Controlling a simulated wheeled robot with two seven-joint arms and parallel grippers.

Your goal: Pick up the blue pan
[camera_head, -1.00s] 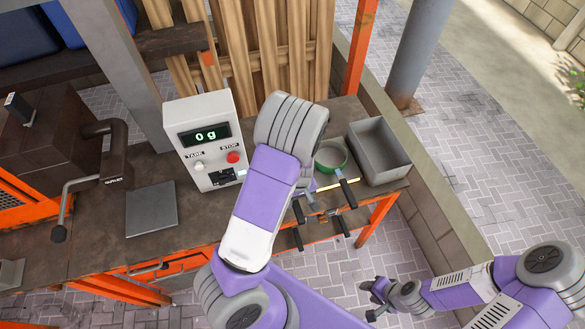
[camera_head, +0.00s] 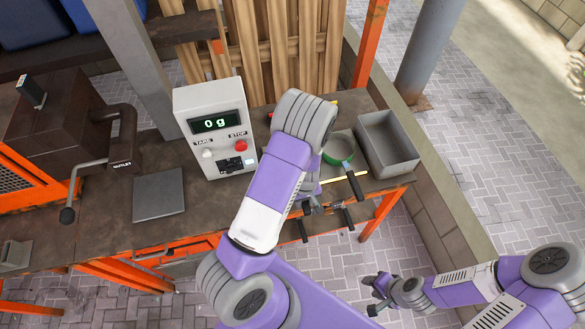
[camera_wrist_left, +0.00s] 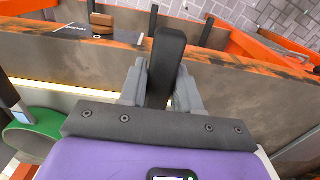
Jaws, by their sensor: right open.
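No blue pan body shows in either view; my left arm covers part of the table. My left gripper (camera_head: 310,204) is low at the table's front edge, partly hidden by its arm. In the left wrist view its fingers (camera_wrist_left: 160,88) are shut on an upright black handle (camera_wrist_left: 168,60); what the handle belongs to is hidden. A green-rimmed pan (camera_head: 338,148) sits right of the arm, and its green side (camera_wrist_left: 32,132) shows in the wrist view. My right gripper (camera_head: 374,291) is open and empty, low over the paving.
A grey metal bin (camera_head: 388,146) stands at the table's right end. More black handles (camera_head: 348,218) stick out past the front edge. A scale box (camera_head: 213,126) reads 0 g, with a grey plate (camera_head: 158,194) to its left. An orange post (camera_head: 370,45) rises behind.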

